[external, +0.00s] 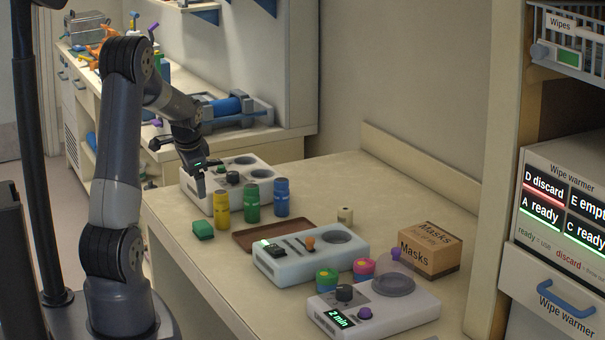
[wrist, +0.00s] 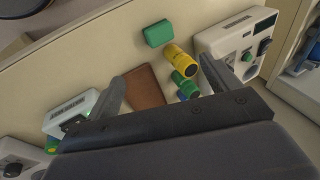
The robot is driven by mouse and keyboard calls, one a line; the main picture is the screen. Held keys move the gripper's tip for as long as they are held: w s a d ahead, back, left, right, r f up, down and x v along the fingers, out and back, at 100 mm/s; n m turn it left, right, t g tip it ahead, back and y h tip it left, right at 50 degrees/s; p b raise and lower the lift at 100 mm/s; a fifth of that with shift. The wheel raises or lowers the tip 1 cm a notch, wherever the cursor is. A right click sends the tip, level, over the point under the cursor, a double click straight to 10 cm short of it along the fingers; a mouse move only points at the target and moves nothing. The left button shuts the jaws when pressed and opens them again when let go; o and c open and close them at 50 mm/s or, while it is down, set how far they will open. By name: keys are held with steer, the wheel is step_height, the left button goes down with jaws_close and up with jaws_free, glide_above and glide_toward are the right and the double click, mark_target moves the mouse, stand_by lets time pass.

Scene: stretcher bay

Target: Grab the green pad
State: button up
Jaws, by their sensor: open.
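The green pad (external: 203,230) is a small block lying on the counter near its left edge, left of the brown tray. In the wrist view the green pad (wrist: 159,33) lies beyond my fingertips, beside the yellow bottle, fully visible. My gripper (external: 197,183) is above the counter, over the front of the rear white device and above and behind the pad, apart from it. In the wrist view my gripper (wrist: 160,75) has its two fingers spread wide with nothing held between them.
Yellow (external: 222,207), green (external: 252,203) and blue (external: 281,198) bottles stand right of the pad. A brown tray (external: 258,238) lies behind the middle white device (external: 310,262). The rear white device (external: 250,165) stands behind the bottles. A masks box (external: 429,250) stands right.

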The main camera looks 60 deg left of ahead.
mark_target(202, 224)
steer(key=s+f+t+h+b, duration=0.1)
steer(key=f+b, duration=0.2)
steer(key=f, duration=0.1)
steer(key=s+f+t+h+b, duration=0.1)
steer(key=f+h+b, duration=0.1)
steer(key=f+b, duration=0.2)
steer(key=s+f+t+h+b, duration=0.1)
steer(key=s+f+b, duration=0.1)
steer(key=f+b, duration=0.2)
steer(key=shift+a+f+n+h, duration=0.15)
steer(key=shift+f+n+h, duration=0.1)
steer(key=shift+n+h, duration=0.15)
steer(key=a+t+b, duration=0.1)
steer(key=b, duration=0.1)
steer(key=a+f+t+b, duration=0.1)
steer(key=t, duration=0.1)
steer(key=a+t+b, duration=0.1)
steer(key=b, duration=0.1)
steer(key=shift+s+f+t+b, duration=0.25)
steer(key=shift+f+t+b, duration=0.05)
steer(key=shift+f+t, duration=0.1)
steer(key=w+a+t, duration=0.1)
steer(key=w+a+t+b, duration=0.1)
steer(key=w+a+t, duration=0.1)
steer(key=shift+a+y, duration=0.3)
steer(key=shift+y, duration=0.1)
steer(key=shift+d+p+x, duration=0.2)
steer(key=shift+p+x, duration=0.55)
steer(key=shift+x, duration=2.3)
steer(key=shift+s, duration=0.1)
